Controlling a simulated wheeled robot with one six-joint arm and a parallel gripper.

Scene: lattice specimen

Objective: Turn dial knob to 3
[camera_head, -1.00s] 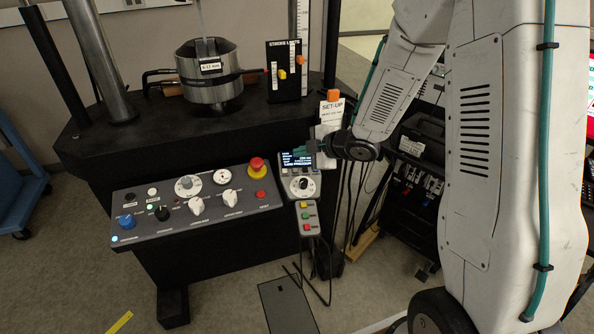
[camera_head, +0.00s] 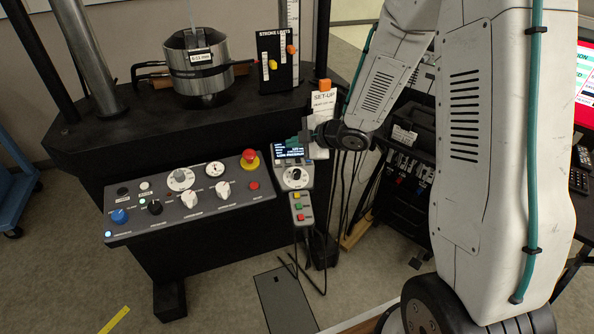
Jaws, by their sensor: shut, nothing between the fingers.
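The control panel (camera_head: 238,198) on the machine front carries a round silver dial (camera_head: 180,179), two white pointer knobs (camera_head: 190,199) and a black knob (camera_head: 154,206). A grey hand pendant (camera_head: 282,181) to its right has a lit screen (camera_head: 292,151) and a round dial knob (camera_head: 295,176). The numbers around these knobs are too small to read, and I cannot tell which one is the task's dial. My gripper (camera_head: 304,138) is shut and empty, at the upper right of the pendant screen. Whether it touches anything cannot be told.
A red emergency stop (camera_head: 250,158) sits at the panel's right end. A SET-UP card (camera_head: 322,101) stands behind my gripper. Cables (camera_head: 345,195) hang right of the pendant. A black cart (camera_head: 408,150) stands behind my arm. Floor in front of the machine is mostly clear.

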